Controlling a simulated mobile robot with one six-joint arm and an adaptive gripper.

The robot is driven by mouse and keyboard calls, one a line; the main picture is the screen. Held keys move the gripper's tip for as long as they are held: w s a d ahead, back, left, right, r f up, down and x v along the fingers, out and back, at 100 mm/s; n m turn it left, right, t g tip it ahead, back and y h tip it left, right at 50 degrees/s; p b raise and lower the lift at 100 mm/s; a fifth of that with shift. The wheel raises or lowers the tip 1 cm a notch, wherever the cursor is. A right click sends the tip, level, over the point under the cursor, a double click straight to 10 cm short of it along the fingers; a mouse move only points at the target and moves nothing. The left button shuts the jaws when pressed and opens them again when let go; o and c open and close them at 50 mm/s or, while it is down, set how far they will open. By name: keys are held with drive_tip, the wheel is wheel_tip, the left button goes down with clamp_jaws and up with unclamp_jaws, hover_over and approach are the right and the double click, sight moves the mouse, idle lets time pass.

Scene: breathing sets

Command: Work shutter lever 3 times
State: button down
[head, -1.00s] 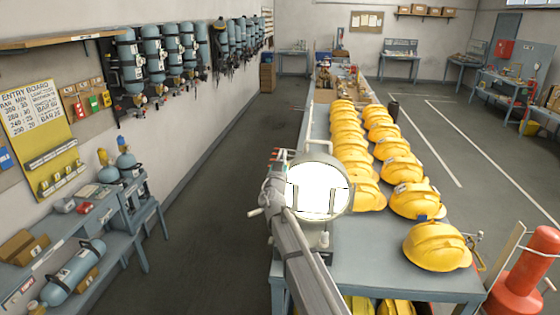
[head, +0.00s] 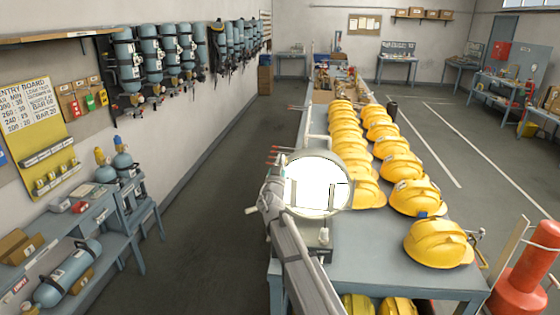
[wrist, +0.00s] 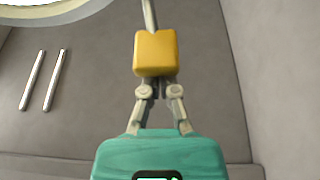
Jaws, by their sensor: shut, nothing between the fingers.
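The signal lamp (head: 318,186) stands on the near end of the long bench, its round face glowing white. Two thin upright bars cross that face. A small pale handle (head: 250,210) sticks out at its left; I cannot tell whether it is the shutter lever. In the wrist view my gripper (wrist: 155,52) is shut, its yellow fingertips together and empty. A thin grey rod (wrist: 149,15) shows just beyond the tips; contact cannot be told. Part of a bright round rim (wrist: 55,12) is at upper left. In the head view my fingertips cannot be made out.
Yellow helmets (head: 438,243) line the long blue-grey bench (head: 380,275) right of and behind the lamp. Breathing sets (head: 130,60) hang on the left wall above a side bench (head: 100,215). A red cylinder (head: 525,270) stands at right. The left aisle floor is clear.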

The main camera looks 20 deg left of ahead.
drive_tip(key=f+b, duration=0.4)
drive_tip(key=shift+s+f, duration=0.15)
drive_tip(key=shift+s, duration=0.2)
idle(0.4)
drive_tip(key=shift+s+r+p, duration=0.75)
drive_tip(key=shift+r+p, duration=1.1)
drive_tip(key=shift+r, duration=0.15)
drive_tip(key=s+d+f+b, duration=0.2)
drive_tip(key=s+f+b, duration=0.5)
drive_tip(key=shift+s, duration=0.2)
